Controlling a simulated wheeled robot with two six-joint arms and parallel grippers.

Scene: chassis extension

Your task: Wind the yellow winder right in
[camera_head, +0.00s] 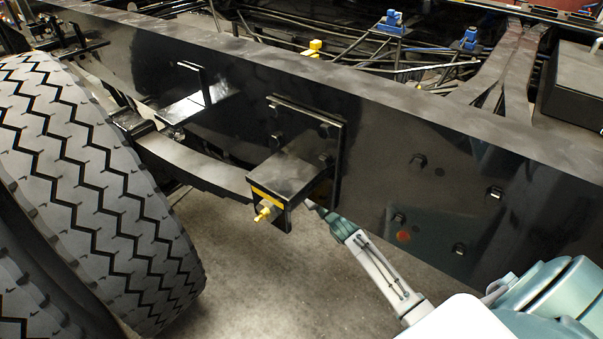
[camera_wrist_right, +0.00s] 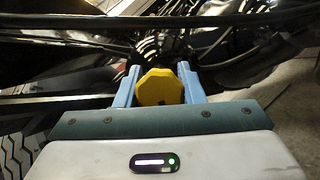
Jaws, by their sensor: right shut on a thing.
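The yellow winder (camera_wrist_right: 160,88) shows in the right wrist view as a faceted yellow knob, with a blue finger on each side. My right gripper (camera_wrist_right: 157,68) is shut on it. In the head view my right arm comes in from the lower right and reaches to the black bracket (camera_head: 293,174) on the chassis rail. Its fingertips are hidden there. A small yellow fitting (camera_head: 266,212) sticks out below the bracket's front edge; I cannot tell if it is part of the winder. My left gripper is not in view.
The black chassis rail (camera_head: 390,130) crosses the head view, with bolt heads on its face. A large tyre (camera_head: 95,180) stands at the left. A leaf spring (camera_head: 195,165) runs to the bracket. Open floor (camera_head: 260,300) lies below. Dark pipes and hoses cross close beyond the fingers in the right wrist view.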

